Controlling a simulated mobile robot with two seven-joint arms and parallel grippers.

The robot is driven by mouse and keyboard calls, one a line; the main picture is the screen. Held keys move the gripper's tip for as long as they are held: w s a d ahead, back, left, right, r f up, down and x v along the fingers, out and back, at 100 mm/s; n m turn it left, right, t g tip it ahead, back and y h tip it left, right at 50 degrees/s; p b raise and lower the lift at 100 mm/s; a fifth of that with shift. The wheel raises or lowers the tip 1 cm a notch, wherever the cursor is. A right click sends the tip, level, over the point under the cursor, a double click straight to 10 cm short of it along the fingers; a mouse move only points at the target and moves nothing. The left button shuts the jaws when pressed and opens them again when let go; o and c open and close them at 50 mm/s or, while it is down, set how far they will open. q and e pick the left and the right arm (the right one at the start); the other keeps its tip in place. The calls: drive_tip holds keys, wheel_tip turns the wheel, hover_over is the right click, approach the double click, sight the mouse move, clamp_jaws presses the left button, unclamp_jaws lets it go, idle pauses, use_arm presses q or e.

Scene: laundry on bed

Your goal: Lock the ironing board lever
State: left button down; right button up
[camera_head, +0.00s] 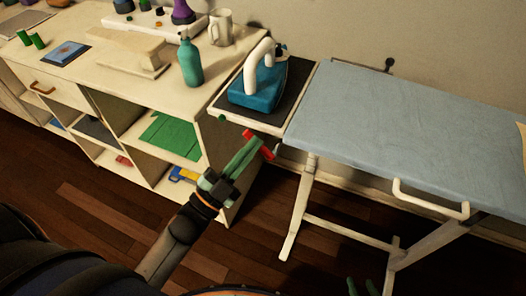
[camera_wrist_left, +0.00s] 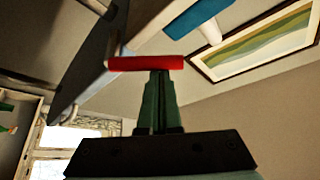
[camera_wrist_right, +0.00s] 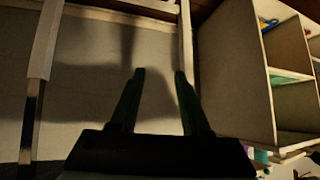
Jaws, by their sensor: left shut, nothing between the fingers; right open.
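The ironing board (camera_head: 385,105) has a blue-grey top and pale legs, and stands at the right in the head view. The red lever (camera_head: 266,152) shows near its left end, below the iron rest. My left gripper (camera_head: 252,141) is shut and empty, its green fingertips overlapping the middle of the lever. In the left wrist view the red lever (camera_wrist_left: 146,63) lies crosswise right at the fingertips (camera_wrist_left: 159,73); I cannot tell for sure whether they touch. My right gripper (camera_wrist_right: 159,73) is open and empty; only its fingertips (camera_head: 362,287) show low in the head view.
A teal iron (camera_head: 257,92) stands on the dark rest (camera_head: 292,92) at the board's left end. A shelf unit (camera_head: 215,150) with a green bottle (camera_head: 190,62) and white mug (camera_head: 220,28) is close to my left gripper. A white bar (camera_head: 432,207) hangs at the board's near edge.

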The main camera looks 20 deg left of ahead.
use_arm(q)
drive_tip(key=f+n+t+y, duration=0.1)
drive_tip(key=n+y, duration=0.1)
drive_tip(key=n, duration=0.1)
drive_tip(key=a+f+n+t+y+b, duration=0.1)
drive_tip(key=n+y, duration=0.1)
drive_tip(key=n, duration=0.2)
drive_tip(key=f+n+t+y, duration=0.1)
drive_tip(key=n+y, duration=0.1)
drive_tip(key=n, duration=0.2)
drive_tip(key=shift+a+f+y, duration=0.15)
drive_tip(key=shift+a+y, duration=0.25)
use_arm(e)
drive_tip(key=shift+w+a+f, duration=0.3)
drive_tip(key=shift+w+a, duration=0.2)
use_arm(q)
drive_tip(key=shift+f, duration=0.1)
